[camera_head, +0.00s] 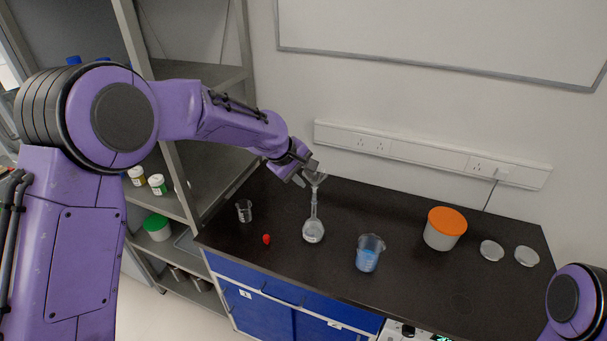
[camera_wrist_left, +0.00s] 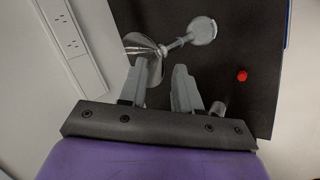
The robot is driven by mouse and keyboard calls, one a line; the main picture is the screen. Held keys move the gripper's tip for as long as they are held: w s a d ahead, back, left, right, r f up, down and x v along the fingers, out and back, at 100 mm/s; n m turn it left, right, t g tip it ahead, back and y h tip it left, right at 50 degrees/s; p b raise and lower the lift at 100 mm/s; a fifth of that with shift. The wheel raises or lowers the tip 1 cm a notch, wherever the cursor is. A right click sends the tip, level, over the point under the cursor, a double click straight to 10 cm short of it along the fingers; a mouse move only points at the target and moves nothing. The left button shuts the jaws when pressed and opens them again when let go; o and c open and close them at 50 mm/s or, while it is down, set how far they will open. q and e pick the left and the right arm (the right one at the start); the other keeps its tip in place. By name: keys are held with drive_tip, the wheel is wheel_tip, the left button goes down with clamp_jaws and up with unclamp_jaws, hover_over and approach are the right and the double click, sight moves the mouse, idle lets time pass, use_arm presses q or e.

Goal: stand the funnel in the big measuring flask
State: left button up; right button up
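The clear funnel (camera_head: 316,176) is upright at the top of the big measuring flask (camera_head: 313,232), its stem in line with the flask's neck and apparently inside it. The round-bodied flask stands on the dark bench. In the left wrist view the funnel (camera_wrist_left: 146,66) is just beyond the fingertips, partly behind one finger, and the flask (camera_wrist_left: 202,30) lies beyond it. My left gripper (camera_head: 303,176) is beside the funnel; its fingers (camera_wrist_left: 158,72) are apart with nothing held between them. Whether one finger touches the funnel is unclear. My right gripper is outside the views.
A red stopper (camera_head: 266,239) and small beaker (camera_head: 244,210) are left of the flask. A beaker of blue liquid (camera_head: 368,254) stands to its right. An orange-lidded tub (camera_head: 445,229) and two round dishes (camera_head: 491,250) are farther right. Shelves (camera_head: 190,165) stand at left.

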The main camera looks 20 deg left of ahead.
use_arm(q)
drive_tip(key=b+v, duration=0.2)
drive_tip(key=v, duration=0.8)
drive_tip(key=shift+r, duration=0.2)
drive_tip(key=shift+s+a, duration=0.1)
drive_tip(key=shift+s, duration=0.05)
